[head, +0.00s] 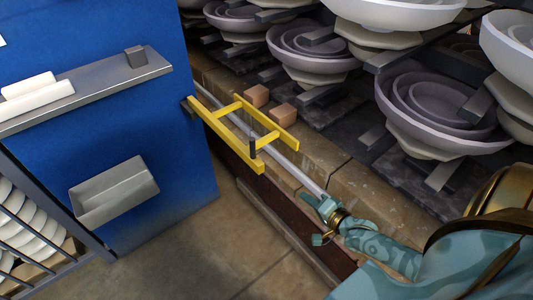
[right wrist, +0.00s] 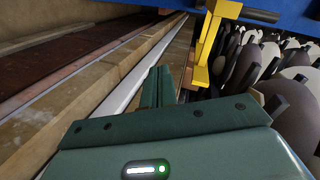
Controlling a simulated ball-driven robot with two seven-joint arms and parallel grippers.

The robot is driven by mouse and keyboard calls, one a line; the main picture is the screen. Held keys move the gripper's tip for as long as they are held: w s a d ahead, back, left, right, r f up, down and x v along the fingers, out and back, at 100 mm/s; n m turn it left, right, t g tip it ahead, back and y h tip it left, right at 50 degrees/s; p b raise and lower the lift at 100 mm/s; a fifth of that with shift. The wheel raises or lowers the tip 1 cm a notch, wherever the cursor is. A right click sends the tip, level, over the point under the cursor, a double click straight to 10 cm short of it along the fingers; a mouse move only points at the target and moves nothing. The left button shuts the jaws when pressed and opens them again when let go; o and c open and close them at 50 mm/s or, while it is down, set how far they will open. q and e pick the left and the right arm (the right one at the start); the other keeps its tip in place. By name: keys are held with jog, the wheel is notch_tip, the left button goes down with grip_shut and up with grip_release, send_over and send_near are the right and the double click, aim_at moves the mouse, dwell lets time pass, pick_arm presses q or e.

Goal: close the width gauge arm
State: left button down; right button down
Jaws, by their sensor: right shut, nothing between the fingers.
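The width gauge arm (head: 230,128) is a yellow ladder-like frame. In the head view it sticks out from a dark mount on the blue cabinet's right side, over the stone ledge. A short dark peg (head: 252,148) stands near its free end. Part of the yellow arm also shows at the upper right of the right wrist view (right wrist: 210,48). My right gripper (head: 309,199) is teal, shut and empty, below and right of the arm's free end, apart from it. Its closed fingers show in the right wrist view (right wrist: 157,86). My left gripper is out of view.
The blue cabinet (head: 150,115) carries a grey shelf with white bars and a grey bin (head: 114,190). A pale rail (head: 290,165) runs along the ledge beneath the arm. Stacks of grey insulators (head: 430,105) crowd the right. Bare floor (head: 235,240) lies in front.

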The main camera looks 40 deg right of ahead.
jog(key=w+r+m+t+y, duration=0.1)
jog(key=w+r+m+t, duration=0.25)
jog(key=r, duration=0.75)
jog(key=w+a+b, duration=0.3)
jog(key=w+a, duration=0.2)
jog(key=w, duration=0.5)
jog(key=shift+w+a+g, duration=0.35)
jog(key=shift+w+a, duration=0.05)
jog(key=shift+f+n, duration=0.1)
jog(key=shift+n, duration=0.15)
